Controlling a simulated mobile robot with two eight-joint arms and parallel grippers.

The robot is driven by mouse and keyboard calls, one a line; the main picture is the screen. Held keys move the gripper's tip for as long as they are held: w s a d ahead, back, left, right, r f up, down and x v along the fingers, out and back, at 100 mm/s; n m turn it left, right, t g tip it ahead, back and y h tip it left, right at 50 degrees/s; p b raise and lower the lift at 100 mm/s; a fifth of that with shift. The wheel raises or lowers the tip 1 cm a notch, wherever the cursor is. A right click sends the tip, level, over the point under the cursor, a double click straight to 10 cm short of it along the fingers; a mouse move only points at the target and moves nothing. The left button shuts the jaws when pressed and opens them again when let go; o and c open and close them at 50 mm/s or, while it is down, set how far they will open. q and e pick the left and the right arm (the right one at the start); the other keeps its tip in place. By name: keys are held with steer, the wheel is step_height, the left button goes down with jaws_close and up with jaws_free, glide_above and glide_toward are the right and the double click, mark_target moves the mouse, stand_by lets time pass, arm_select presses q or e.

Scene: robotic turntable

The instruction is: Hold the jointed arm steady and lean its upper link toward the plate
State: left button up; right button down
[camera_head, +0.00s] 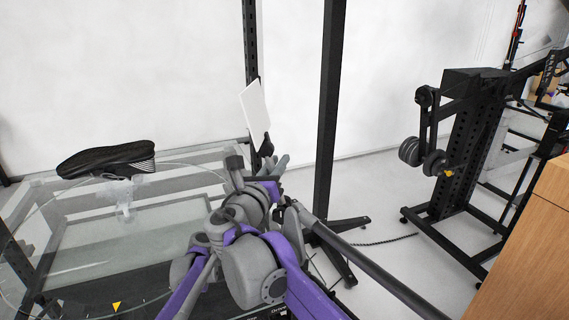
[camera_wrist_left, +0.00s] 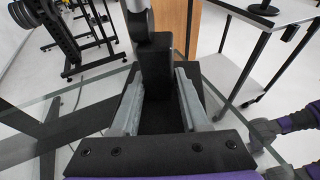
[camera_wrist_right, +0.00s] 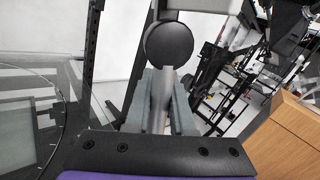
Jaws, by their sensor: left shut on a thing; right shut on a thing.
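My right gripper (camera_head: 270,162) is near the middle of the head view, just below a white panel (camera_head: 254,106) on a dark mount. In the right wrist view its grey fingers (camera_wrist_right: 160,82) are shut on a grey link (camera_wrist_right: 162,102) of the jointed arm, below a dark round joint (camera_wrist_right: 168,45). In the left wrist view my left gripper (camera_wrist_left: 158,98) is shut on a black block (camera_wrist_left: 155,65), the jointed arm's lower part, with a grey round piece above it. A glass plate (camera_head: 55,198) lies at the left of the head view; its far side carries a black shoe (camera_head: 106,158) on a clear support.
A black upright post (camera_head: 328,110) stands behind the grippers. A black weight rack (camera_head: 462,150) and a wooden cabinet (camera_head: 535,230) are at the right. Pale floor (camera_head: 385,190) is open between post and rack. A thin cable crosses above the glass.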

steer(key=shift+w+a+f+n+t+y, duration=0.15)
steer(key=shift+a+f+n, duration=0.25)
steer(key=shift+a+n, duration=0.5)
steer(key=shift+w+a+f+n+t+y, duration=0.1)
steer(key=shift+a+f+n+t, duration=0.3)
steer(key=shift+n, duration=0.85)
steer(key=shift+w+a+f+n+t+y, duration=0.1)
steer(key=shift+a+f+n, duration=0.35)
steer(key=shift+a+n, duration=0.55)
steer(key=c, duration=0.8)
jaws_free()
steer(key=shift+o, duration=0.2)
steer(key=shift+s, duration=0.1)
steer(key=v, duration=0.7)
steer(key=shift+s, duration=0.15)
